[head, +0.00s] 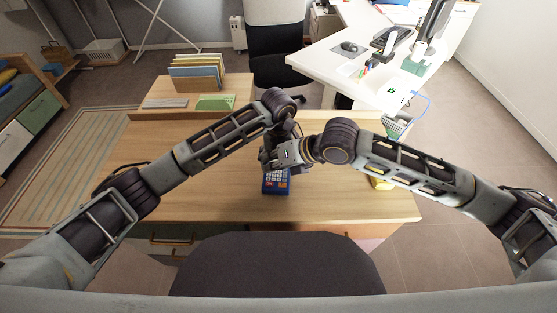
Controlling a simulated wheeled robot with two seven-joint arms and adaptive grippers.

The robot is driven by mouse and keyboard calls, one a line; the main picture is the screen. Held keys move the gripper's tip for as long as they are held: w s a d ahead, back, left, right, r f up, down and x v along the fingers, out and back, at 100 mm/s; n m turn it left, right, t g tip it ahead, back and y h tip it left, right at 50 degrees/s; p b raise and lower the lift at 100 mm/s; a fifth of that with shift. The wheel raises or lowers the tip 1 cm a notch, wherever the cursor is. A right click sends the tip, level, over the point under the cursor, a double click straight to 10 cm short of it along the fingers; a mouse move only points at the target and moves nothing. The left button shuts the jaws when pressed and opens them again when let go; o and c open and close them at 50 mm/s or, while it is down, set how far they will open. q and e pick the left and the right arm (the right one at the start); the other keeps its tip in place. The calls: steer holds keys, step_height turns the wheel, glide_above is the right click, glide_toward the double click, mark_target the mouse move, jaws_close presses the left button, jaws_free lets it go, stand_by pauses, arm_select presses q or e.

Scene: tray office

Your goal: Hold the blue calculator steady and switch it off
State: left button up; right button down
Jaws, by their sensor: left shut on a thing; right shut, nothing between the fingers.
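The blue calculator (275,187) lies on the wooden desk near the middle, its keys facing up. Its far part is hidden under my grippers. My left gripper (267,163) comes down at the calculator's far left edge and is shut on it. My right gripper (285,160) is shut and empty, close above the calculator's far part and beside the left gripper. The two grippers overlap in this view, so I cannot tell whether the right fingertips touch the keys.
The wooden desk (225,200) is mostly clear around the calculator. A yellow object (381,184) lies at the right, partly behind my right arm. A file sorter (196,72), a green pad (215,103) and a grey item (165,103) stand at the back left.

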stand_by(0.3)
arm_select(q)
steer(key=o, duration=1.1)
steer(key=shift+r, duration=0.15)
steer(key=shift+r, duration=5.85)
